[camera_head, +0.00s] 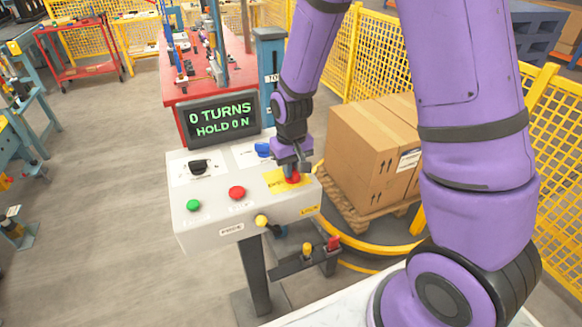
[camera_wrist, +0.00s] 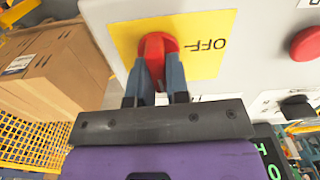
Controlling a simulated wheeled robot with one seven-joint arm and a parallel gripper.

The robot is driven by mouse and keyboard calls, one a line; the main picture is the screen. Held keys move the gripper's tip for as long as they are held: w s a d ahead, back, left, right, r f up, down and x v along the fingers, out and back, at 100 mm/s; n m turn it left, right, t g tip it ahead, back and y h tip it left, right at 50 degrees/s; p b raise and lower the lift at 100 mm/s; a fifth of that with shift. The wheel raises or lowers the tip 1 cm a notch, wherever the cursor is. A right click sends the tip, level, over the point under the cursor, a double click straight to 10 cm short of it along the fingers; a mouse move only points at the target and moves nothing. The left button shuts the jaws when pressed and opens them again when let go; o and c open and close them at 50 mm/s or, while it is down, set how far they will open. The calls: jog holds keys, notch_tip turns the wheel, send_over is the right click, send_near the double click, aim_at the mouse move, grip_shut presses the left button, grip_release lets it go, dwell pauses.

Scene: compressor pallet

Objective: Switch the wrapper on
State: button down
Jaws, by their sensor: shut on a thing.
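The wrapper's control panel (camera_head: 218,222) is a light grey box on a post. A red rotary knob (camera_head: 292,178) sits on a yellow plate (camera_head: 275,180) at the panel's right side. In the wrist view the red knob (camera_wrist: 158,45) stands on the yellow plate (camera_wrist: 125,38), with "OFF" printed beside it. My gripper (camera_wrist: 155,82) is shut on the red knob, a finger on each side, and hides part of it. A display (camera_head: 218,118) reads "0 TURNS" and "HOLD 0 N".
The panel also carries a green button (camera_head: 193,205), a red button (camera_head: 237,193), a black knob (camera_head: 198,167) and a blue knob (camera_head: 263,150). Cardboard boxes (camera_head: 365,145) on a pallet stand close on the right. Yellow mesh fencing (camera_head: 375,50) runs behind.

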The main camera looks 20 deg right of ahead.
jog(key=shift+m, duration=0.4)
jog(key=c, duration=1.1)
grip_release()
jog(key=shift+r, duration=0.1)
notch_tip(320, 180, up, 11)
jog(key=shift+f, duration=0.2)
jog(key=s+d+r+t, duration=0.2)
jog(key=s+d+r, duration=0.1)
jog(key=s+r, duration=0.6)
jog(key=s+d+r+t, duration=0.3)
jog(key=s+r, duration=0.7)
jog(key=s, duration=0.2)
jog(key=shift+s+d, duration=0.4)
